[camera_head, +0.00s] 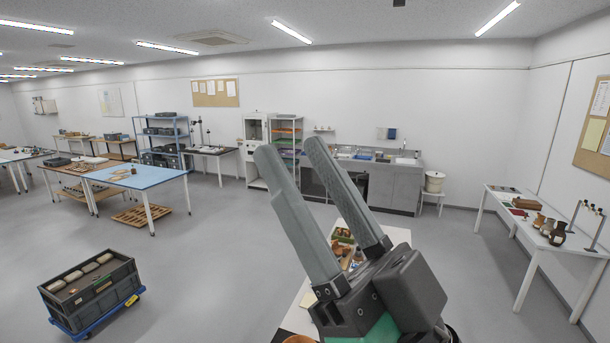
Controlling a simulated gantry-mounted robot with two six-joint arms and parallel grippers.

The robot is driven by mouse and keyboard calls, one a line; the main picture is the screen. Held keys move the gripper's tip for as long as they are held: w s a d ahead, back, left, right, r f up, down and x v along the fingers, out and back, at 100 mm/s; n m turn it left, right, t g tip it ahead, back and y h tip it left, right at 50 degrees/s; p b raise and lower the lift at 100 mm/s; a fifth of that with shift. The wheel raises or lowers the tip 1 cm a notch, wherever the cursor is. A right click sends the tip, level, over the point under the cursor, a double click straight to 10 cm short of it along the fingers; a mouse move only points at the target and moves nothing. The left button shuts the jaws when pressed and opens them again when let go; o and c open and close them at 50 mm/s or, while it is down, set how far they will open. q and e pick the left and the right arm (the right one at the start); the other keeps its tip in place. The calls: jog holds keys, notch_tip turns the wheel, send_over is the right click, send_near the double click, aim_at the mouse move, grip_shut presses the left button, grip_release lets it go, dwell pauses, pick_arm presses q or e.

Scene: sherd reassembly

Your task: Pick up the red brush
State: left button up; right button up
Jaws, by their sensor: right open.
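My right gripper (292,150) fills the middle of the head view, its two long grey fingers raised and spread apart. It is open, with nothing between the fingers. I cannot make out a red brush anywhere. Behind the gripper, a white table (398,236) is partly covered by it. Small brown, orange and green items (344,236) lie on that table, too small and too hidden to tell apart. My left gripper is not in view.
A grey crate (88,292) on a blue dolly stands on the floor at left. A blue-topped table (150,178) stands behind it. A white side table (560,243) with brown pots (557,234) is at right. Open floor (200,260) lies between.

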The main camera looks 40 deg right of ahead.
notch_tip(320, 180, up, 5)
jog(key=p, duration=0.4)
jog(key=shift+f+p, duration=0.2)
jog(key=shift+p, duration=0.15)
jog(key=shift+o, duration=0.5)
jog(key=shift+f+b, duration=0.35)
jog(key=shift+w, duration=0.1)
